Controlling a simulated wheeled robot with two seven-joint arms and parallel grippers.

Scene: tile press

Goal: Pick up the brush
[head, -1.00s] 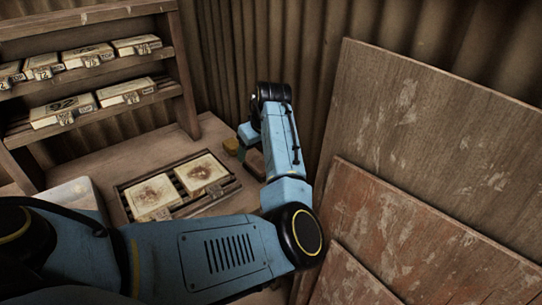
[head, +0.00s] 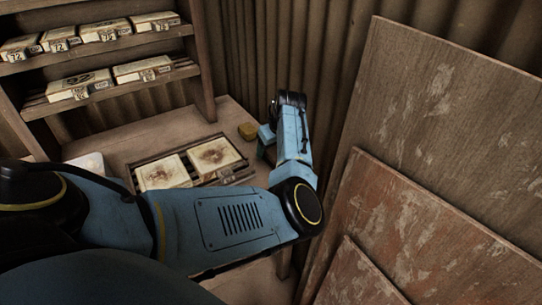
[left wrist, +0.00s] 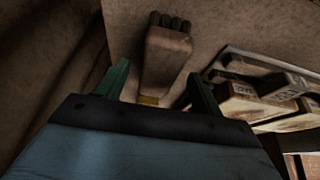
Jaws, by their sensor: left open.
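The brush (left wrist: 166,55) shows in the left wrist view as a brown wooden piece with dark tufts at its far end. A small yellow patch shows at its near end. My left gripper (left wrist: 156,74) is open, with one green finger on each side of the brush in the picture; I cannot tell whether either touches it. In the head view my left gripper (head: 266,145) is low over the bench, right of the tile tray, and I cannot make out the brush there. My right gripper is not in view.
A tray (head: 233,181) with two stained tiles (head: 214,155) lies left of the gripper. Shelves (head: 108,51) with labelled boxes stand at the left. Leaning boards (head: 420,150) and a corrugated wall bound the right and back.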

